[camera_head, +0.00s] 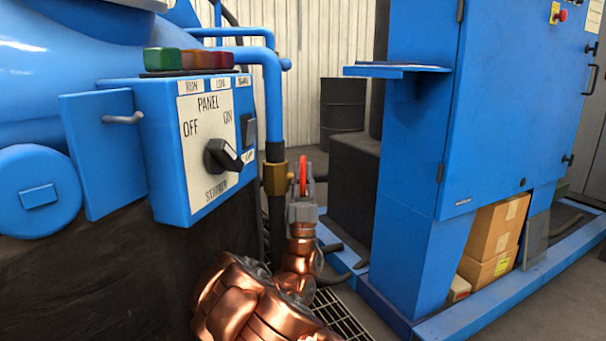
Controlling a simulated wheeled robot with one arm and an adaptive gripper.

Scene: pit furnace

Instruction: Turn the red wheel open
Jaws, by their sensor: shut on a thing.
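The red wheel (303,175) is seen nearly edge-on, beside a brass valve body (275,178) on a vertical pipe, blue above and dark below. My gripper (304,190) is at the wheel, its grey fingers around the rim, and it is shut on the wheel. My copper-coloured arm comes up from the bottom of the view. The fingers hide the lower part of the wheel, and its turn angle cannot be told.
A blue control panel (178,148) with a black knob stands left of the valve. A blue cabinet (510,100) with a jutting shelf (398,70) stands at the right. Cardboard boxes (497,228) sit below it. A dark barrel (342,105) stands behind. A floor grate (338,315) lies below.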

